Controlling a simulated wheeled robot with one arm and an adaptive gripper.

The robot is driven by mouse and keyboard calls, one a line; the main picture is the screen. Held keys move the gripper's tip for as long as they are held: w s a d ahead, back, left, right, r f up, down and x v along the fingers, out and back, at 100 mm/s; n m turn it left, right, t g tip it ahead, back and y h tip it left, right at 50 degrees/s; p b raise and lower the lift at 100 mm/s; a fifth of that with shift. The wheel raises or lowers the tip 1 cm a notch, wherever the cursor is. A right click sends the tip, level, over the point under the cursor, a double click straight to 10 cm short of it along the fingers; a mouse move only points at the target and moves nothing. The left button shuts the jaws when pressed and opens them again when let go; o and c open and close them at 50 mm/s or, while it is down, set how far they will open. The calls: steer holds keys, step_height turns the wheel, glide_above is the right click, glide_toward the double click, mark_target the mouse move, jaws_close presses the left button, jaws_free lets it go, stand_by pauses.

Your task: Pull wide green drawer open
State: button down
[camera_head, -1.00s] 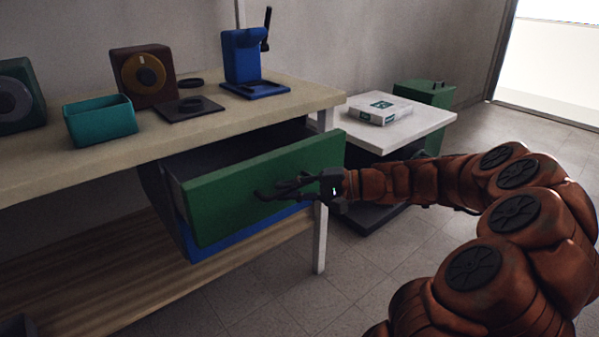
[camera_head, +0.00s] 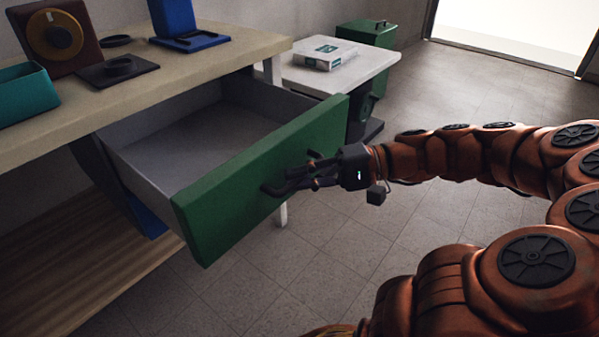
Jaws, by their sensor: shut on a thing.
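The wide green drawer (camera_head: 225,200) stands well out from under the workbench, and its grey inside (camera_head: 205,138) shows empty where I can see it. My gripper (camera_head: 285,185) is at the front of the green panel, right of its middle, with its dark fingers shut on the drawer's handle. The handle is mostly hidden by the fingers.
The wooden workbench (camera_head: 110,95) bears a teal box (camera_head: 25,95), a black plate (camera_head: 117,71) and a blue stand (camera_head: 178,20). A white side table (camera_head: 345,64) stands behind. The floor at front is clear.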

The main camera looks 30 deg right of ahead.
steer(key=c, duration=1.2)
jaws_free()
steer(key=v, duration=1.2)
steer(key=s+a+r+n+g+h+p, duration=0.2)
steer(key=a+r+g+h+p, duration=0.15)
steer(key=a+r+p, duration=0.5)
steer(key=s+a+r+n+g+h+p, duration=0.25)
steer(key=a+r+g+p, duration=0.3)
steer(key=a+p, duration=0.55)
steer(key=s+d+r+h+p, duration=0.1)
steer(key=s+r+h+p, duration=0.2)
steer(key=r+p, duration=0.2)
steer(key=s+d+r+n+h+p, duration=0.1)
steer(key=s+r+h+p, duration=0.2)
steer(key=p, duration=0.7)
steer(key=s+d+r+t+h+p, duration=0.1)
steer(key=s+r+h+p, duration=0.1)
steer(key=r+p, duration=0.5)
steer(key=shift+s+d+r+n+h+p, duration=0.15)
steer(key=shift+s+d+n+h+p, duration=0.2)
steer(key=shift+h+p, duration=0.35)
